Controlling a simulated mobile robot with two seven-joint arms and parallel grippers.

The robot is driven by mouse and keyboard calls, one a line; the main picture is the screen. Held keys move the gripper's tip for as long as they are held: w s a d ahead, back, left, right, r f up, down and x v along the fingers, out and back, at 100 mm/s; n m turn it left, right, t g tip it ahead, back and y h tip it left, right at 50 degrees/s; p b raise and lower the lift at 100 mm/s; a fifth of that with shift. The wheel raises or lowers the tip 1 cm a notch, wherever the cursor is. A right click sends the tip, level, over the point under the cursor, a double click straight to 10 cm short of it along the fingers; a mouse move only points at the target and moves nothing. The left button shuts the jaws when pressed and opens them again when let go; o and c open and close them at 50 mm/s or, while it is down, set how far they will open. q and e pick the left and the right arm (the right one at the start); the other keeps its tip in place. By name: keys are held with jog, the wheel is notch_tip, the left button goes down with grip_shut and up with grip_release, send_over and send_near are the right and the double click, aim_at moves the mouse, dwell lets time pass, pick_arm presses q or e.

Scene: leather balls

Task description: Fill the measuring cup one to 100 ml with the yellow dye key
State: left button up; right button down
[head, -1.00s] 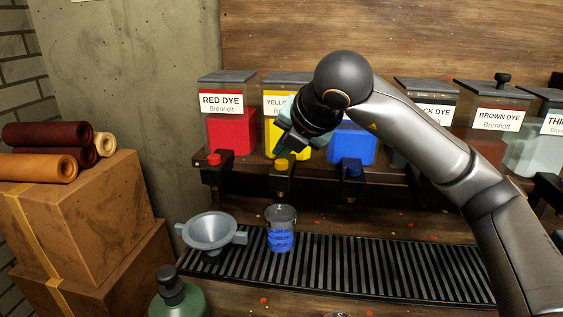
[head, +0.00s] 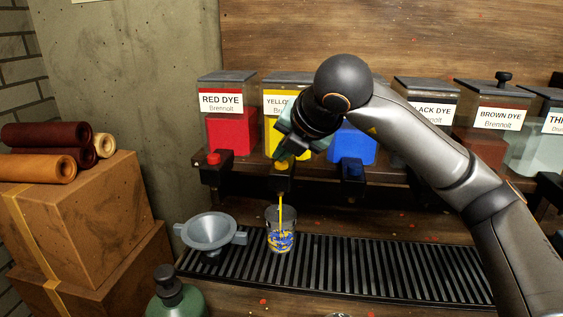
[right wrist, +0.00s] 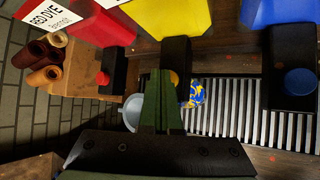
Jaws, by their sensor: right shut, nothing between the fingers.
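The measuring cup (head: 281,241) stands upright on the slatted drip grate, under the yellow dye's tap. A thin yellow stream falls from the tap into it, and its contents look blue with yellow patches. The cup shows partly in the right wrist view (right wrist: 197,93), behind the tap. The yellow dye key (head: 281,164) is a round yellow button on the tap; it also shows in the right wrist view (right wrist: 175,78). My right gripper (head: 285,154) is shut and empty, its fingertips at the yellow key. The yellow dye tank (head: 273,133) is partly hidden behind it. My left gripper is not in view.
A grey funnel (head: 211,232) sits on the grate (head: 350,268) left of the cup. The red key (head: 213,158) and blue key (head: 352,170) flank the yellow one. A green bottle (head: 176,298) stands in front. Boxes (head: 85,230) with leather rolls stand at left.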

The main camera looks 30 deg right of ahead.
aim_at(283, 166)
jog(key=shift+f, duration=0.1)
dwell(0.4)
dwell(1.0)
dwell(0.8)
jog(key=shift+r+p, duration=0.5)
jog(key=shift+r, duration=0.45)
jog(key=shift+r+p, duration=1.8)
jog(key=shift+r, duration=0.75)
